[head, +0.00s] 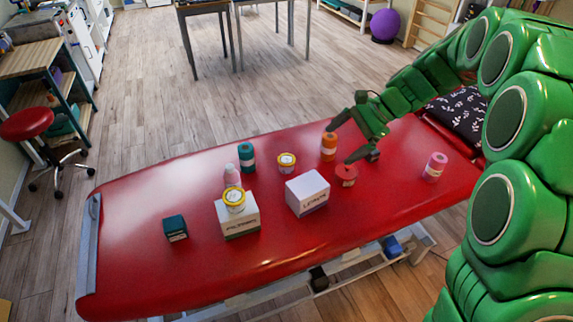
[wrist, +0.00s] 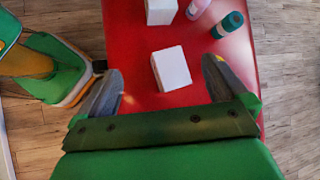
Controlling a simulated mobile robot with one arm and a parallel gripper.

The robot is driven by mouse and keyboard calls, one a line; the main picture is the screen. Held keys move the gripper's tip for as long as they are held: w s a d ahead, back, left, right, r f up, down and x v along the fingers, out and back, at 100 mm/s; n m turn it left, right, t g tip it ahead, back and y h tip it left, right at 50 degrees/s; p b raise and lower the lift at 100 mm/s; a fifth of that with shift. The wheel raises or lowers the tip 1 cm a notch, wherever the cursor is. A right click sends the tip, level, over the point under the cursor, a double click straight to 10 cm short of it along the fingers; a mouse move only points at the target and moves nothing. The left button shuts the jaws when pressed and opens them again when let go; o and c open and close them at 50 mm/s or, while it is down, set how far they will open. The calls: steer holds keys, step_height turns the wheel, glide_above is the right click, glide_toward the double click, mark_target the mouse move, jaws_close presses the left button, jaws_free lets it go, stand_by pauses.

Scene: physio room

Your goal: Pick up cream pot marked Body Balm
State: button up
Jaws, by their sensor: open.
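Two small pots with yellow lids show in the head view. One yellow-lidded pot (head: 287,162) stands on the red couch, behind the white boxes. The other yellow-lidded pot (head: 234,199) stands on top of the left white box. Their labels are too small to read, so I cannot tell which is Body Balm. My gripper (head: 342,140) is open and empty above the right part of the couch, right of both pots. In the wrist view my gripper (wrist: 162,70) has its fingers wide apart. A small yellow patch shows there by the right finger; the pots are not clearly seen.

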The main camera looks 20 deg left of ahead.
steer(key=w+a+f+m+y, duration=0.2)
steer(key=w+a+f+m, duration=0.1)
steer(key=w+a+f, duration=0.5)
steer(key=m+y, duration=0.3)
glide_above(289, 159)
steer(key=w+d, duration=0.1)
steer(key=d, duration=0.3)
step_height(289, 159, down, 11)
steer(key=shift+m+g, duration=0.3)
step_height(289, 159, down, 8)
steer(key=shift+f, duration=0.2)
steer(key=shift+s+a+f+y, duration=0.15)
steer(key=shift+a+y, duration=0.15)
steer(key=shift+a, duration=0.35)
steer(key=x, duration=0.6)
steer(key=shift+c, duration=0.3)
steer(key=c, duration=1)
steer(key=shift+c, duration=0.2)
